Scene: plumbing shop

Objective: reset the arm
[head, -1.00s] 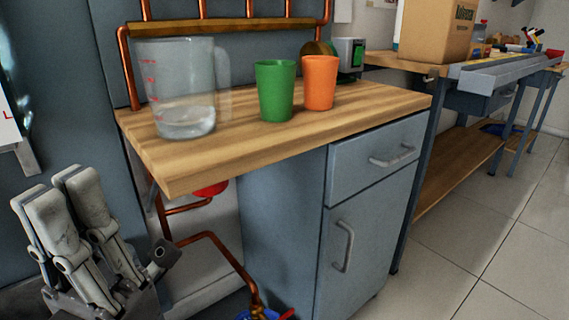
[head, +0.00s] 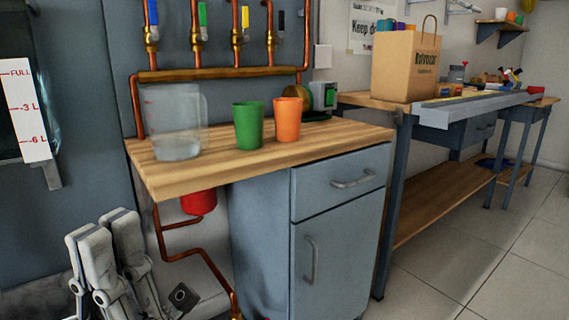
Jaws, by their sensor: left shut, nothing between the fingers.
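My left gripper (head: 112,255) shows at the lower left of the head view, its pale grey fingers pointing up, shut and empty. It is in front of the blue-grey wall, left of the cabinet and below the counter's height, apart from everything on the counter. My right gripper is out of view. On the wooden counter (head: 250,153) stand a clear measuring jug (head: 176,120) with some liquid in the bottom, a green cup (head: 248,125) and an orange cup (head: 288,119), all upright.
A grey cabinet (head: 335,235) with a drawer and a door is under the counter. Copper pipes with coloured valves (head: 240,40) run behind it. A workbench (head: 440,205) with a paper bag (head: 405,65) stands to the right. The tiled floor at the right is clear.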

